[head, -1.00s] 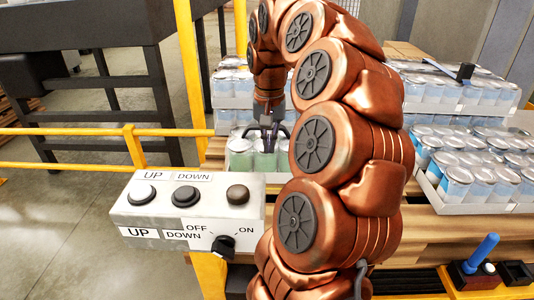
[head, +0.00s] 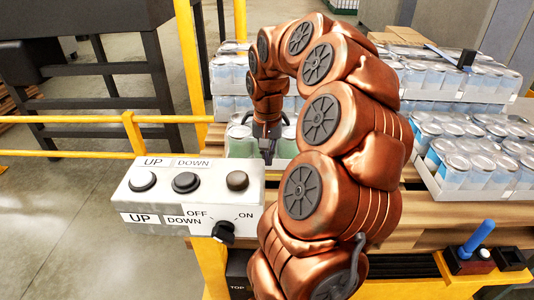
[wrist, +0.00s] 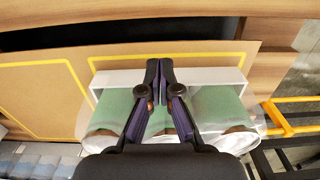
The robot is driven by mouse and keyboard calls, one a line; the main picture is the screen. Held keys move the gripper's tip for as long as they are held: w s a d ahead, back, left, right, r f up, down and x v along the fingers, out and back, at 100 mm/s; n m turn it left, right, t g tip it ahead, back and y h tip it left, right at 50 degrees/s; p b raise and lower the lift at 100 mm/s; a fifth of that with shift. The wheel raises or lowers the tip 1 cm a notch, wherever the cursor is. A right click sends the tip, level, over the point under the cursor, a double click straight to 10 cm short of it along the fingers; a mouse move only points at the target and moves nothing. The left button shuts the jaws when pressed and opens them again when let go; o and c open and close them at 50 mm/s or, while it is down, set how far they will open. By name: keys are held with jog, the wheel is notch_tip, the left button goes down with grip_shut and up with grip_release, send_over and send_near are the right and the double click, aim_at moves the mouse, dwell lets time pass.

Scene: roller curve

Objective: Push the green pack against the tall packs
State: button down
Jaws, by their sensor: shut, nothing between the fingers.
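The green pack (head: 240,147) is a white tray of green cans with pale lids. The tall packs (head: 228,78) are blue-and-white cans stacked in two layers behind the green pack. My gripper (head: 267,154) is shut and empty, pointing down at the green pack. In the wrist view its fingertips (wrist: 160,68) overlap the tray wall; I cannot tell whether they touch it.
A grey control box (head: 190,197) with buttons and a switch stands in front, left of my arm. A yellow rail (head: 70,153) runs at the left. More blue can packs (head: 475,160) sit at the right. Cardboard with yellow lines (wrist: 45,95) lies beside the green pack.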

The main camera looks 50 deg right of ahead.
jog(key=shift+w+d, duration=0.95)
jog(key=shift+d, duration=0.25)
